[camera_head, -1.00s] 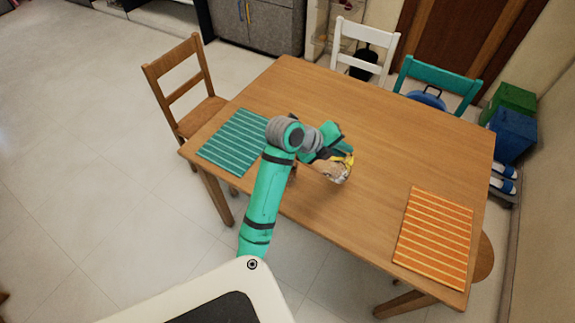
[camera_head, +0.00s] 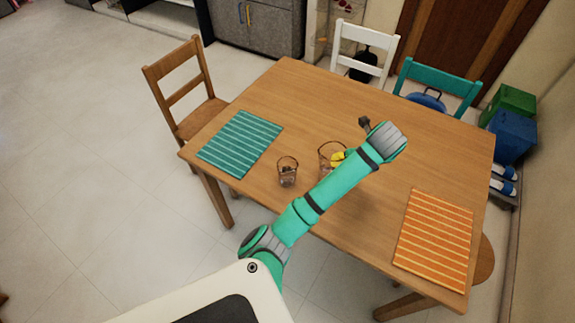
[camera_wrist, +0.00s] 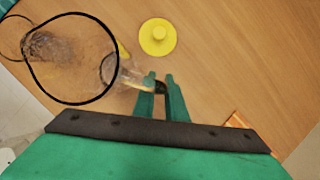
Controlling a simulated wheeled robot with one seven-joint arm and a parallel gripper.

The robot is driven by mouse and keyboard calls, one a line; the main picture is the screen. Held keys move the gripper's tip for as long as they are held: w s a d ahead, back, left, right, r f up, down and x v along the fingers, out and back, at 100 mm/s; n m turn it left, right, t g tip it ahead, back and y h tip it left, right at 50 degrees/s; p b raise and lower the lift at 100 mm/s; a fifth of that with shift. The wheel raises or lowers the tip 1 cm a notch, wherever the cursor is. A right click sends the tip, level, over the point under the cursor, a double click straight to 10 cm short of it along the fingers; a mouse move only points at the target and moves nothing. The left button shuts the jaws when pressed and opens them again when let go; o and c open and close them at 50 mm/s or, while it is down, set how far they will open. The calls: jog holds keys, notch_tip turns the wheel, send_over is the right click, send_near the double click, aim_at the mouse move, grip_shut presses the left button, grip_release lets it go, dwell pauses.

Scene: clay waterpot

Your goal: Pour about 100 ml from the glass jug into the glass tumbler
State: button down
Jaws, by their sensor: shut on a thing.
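The glass jug (camera_head: 326,166) is clear with a dark rim and is partly hidden by my arm in the head view. It fills the upper left of the wrist view (camera_wrist: 70,65), its rim facing the camera. My gripper (camera_wrist: 160,84) is shut on the jug's handle side; the head view hides the fingers behind my arm. The glass tumbler (camera_head: 287,174) stands on the table, left of the jug and apart from it in the head view. Its rim shows at the wrist view's left edge (camera_wrist: 12,19). The liquid levels are too unclear to tell.
A teal striped mat (camera_head: 240,143) and an orange striped mat (camera_head: 435,240) lie on the wooden table (camera_head: 290,95). Chairs stand around it.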

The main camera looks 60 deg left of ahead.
jog(key=shift+s+a, duration=0.1)
jog(key=shift+f, duration=0.2)
jog(key=shift+d, duration=0.2)
jog(key=shift+a, duration=0.1)
